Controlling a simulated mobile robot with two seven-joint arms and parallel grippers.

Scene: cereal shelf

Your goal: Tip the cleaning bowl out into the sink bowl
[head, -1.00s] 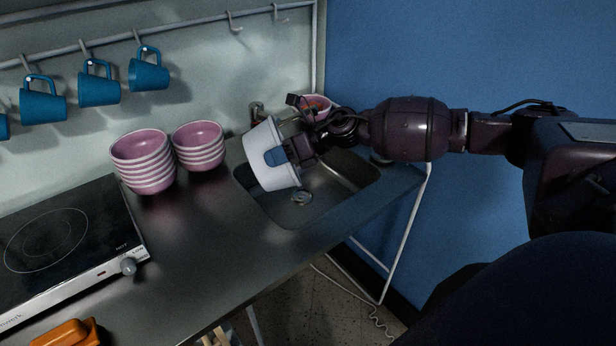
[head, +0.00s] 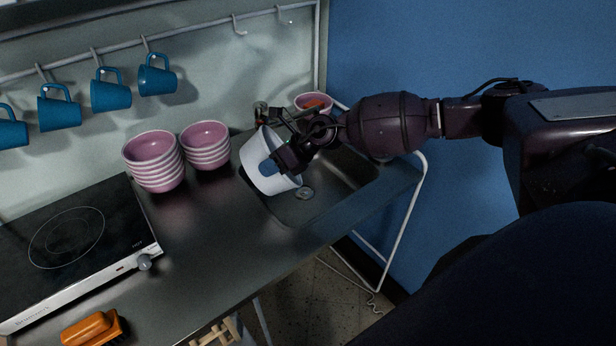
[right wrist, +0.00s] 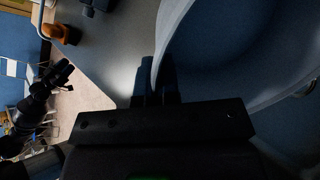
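The cleaning bowl (head: 256,160), white outside, is held tilted above the left part of the steel sink bowl (head: 335,190). A blue patch shows on its side beside the fingers. My right gripper (head: 278,163) is shut on its wall; in the right wrist view the fingers (right wrist: 155,85) pinch the rim of the cleaning bowl (right wrist: 172,45), whose inside looks blue-grey and shaded. I cannot see any contents leaving it. The sink drain (head: 304,192) shows just below the bowl. My left gripper is outside the head view; a dark gripper-like part (right wrist: 62,75) in the right wrist view is probably it, its fingers unclear.
Two stacks of pink bowls (head: 154,162) (head: 206,147) stand left of the sink. A pink bowl (head: 313,102) with something orange inside stands behind it. Blue mugs (head: 110,93) hang above.

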